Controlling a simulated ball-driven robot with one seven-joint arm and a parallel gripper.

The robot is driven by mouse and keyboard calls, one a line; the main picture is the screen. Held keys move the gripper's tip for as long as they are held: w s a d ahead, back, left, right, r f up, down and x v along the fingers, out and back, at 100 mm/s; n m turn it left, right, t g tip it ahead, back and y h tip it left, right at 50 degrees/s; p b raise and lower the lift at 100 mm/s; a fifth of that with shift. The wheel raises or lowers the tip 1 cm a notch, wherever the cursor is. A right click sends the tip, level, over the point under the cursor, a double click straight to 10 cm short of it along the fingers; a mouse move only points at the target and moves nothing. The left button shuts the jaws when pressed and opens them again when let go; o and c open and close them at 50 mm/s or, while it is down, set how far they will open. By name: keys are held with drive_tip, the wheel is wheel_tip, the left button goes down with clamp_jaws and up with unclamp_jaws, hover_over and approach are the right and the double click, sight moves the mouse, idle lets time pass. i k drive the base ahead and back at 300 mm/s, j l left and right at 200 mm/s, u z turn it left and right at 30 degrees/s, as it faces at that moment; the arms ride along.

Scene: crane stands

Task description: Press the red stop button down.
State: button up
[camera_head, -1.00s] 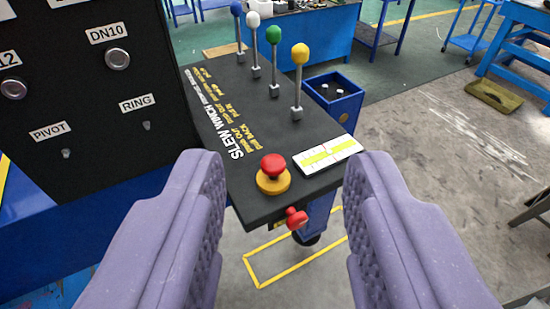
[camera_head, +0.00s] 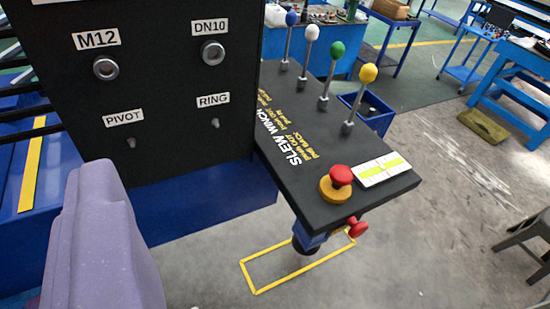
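The red stop button (camera_head: 341,175) is a round red mushroom head on a yellow-orange collar (camera_head: 333,190). It stands raised near the front edge of the black sloping control panel (camera_head: 300,190), right of the picture's middle. One purple padded finger mass of my gripper (camera_head: 97,175) shows at the lower left, well left of the button and apart from it. No second finger can be made out, so the opening cannot be judged. Nothing touches the button.
Levers with blue, white, green and yellow (camera_head: 368,73) knobs rise behind the button. A white-and-yellow label (camera_head: 381,169) lies right beside it. A red knob (camera_head: 357,228) hangs under the front edge. A black labelled panel (camera_head: 150,90) stands at left. Open floor lies to the right.

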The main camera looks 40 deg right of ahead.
sight(340, 175)
drive_tip(key=i+l+u, duration=0.1)
drive_tip(key=l+u, duration=0.25)
drive_tip(key=l, duration=0.2)
drive_tip(key=l+u, duration=0.4)
drive_tip(key=l, duration=0.2)
drive_tip(key=l+u, duration=0.35)
drive_tip(key=l, duration=0.25)
drive_tip(key=l+u, duration=0.15)
drive_tip(key=l, duration=0.25)
drive_tip(key=k+l+u, duration=0.2)
drive_tip(key=l, duration=0.2)
drive_tip(key=l+u, duration=0.15)
drive_tip(key=l, duration=0.25)
drive_tip(key=k+l+u, duration=0.15)
drive_tip(key=l, duration=0.2)
drive_tip(key=k+l+u, duration=0.2)
drive_tip(key=l, duration=0.2)
drive_tip(key=k+l+u, duration=0.15)
drive_tip(key=l, duration=0.2)
drive_tip(key=k+j+z, duration=0.15)
drive_tip(key=k+j, duration=0.15)
